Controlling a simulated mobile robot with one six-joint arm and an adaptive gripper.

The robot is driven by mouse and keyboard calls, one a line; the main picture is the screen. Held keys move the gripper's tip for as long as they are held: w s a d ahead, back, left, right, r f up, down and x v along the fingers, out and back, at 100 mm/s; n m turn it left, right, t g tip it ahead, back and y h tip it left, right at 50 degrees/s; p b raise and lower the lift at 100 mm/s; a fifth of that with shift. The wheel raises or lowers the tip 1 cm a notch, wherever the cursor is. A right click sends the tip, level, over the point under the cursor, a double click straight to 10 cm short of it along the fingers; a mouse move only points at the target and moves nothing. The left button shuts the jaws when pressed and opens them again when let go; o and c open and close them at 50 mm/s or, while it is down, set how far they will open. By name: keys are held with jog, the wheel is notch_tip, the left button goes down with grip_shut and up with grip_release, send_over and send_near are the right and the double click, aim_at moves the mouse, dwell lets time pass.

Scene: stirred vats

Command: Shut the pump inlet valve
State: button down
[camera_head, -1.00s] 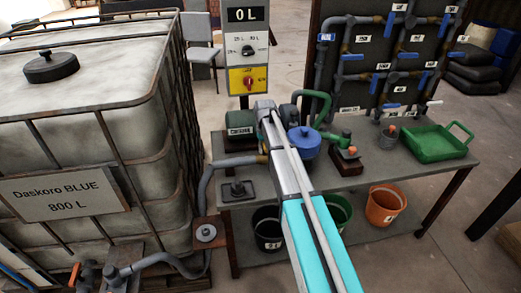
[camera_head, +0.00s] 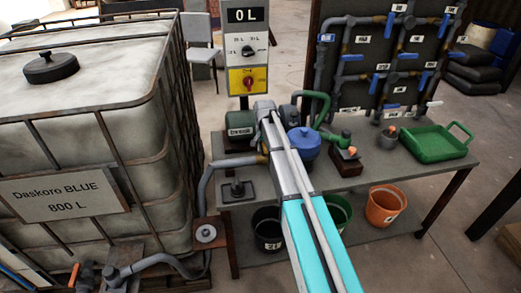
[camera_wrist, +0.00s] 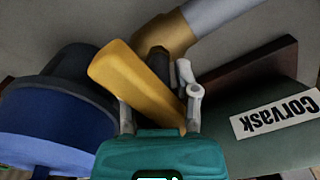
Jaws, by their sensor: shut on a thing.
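The valve's yellow lever (camera_wrist: 128,78) shows in the wrist view, beside a dark hub (camera_wrist: 158,56) and a brass fitting (camera_wrist: 172,36). It slants from upper left to lower right, across the line of the fitting and its grey pipe (camera_wrist: 222,10). My gripper (camera_wrist: 160,106) is shut on the lever, with one finger on each side. The green pump (camera_wrist: 235,155), labelled Corvask, is close on the right; it also shows in the head view (camera_head: 240,121). In the head view my arm hides the valve and my fingertips.
A control post (camera_head: 248,52) rises behind. A caged tank (camera_head: 85,115) stands left.

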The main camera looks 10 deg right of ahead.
jog(key=shift+d, duration=0.1)
jog(key=c, duration=0.5)
grip_release()
jog(key=shift+c, duration=0.2)
notch_tip(320, 180, up, 16)
jog(key=p, duration=1.5)
jog(key=shift+p, duration=0.4)
dwell(0.5)
jog(key=shift+s, duration=0.1)
dwell(0.5)
jog(key=s+a+n, duration=0.1)
jog(key=s+n, duration=0.5)
jog(key=s, duration=2.3)
jog(key=shift+a+n, duration=0.4)
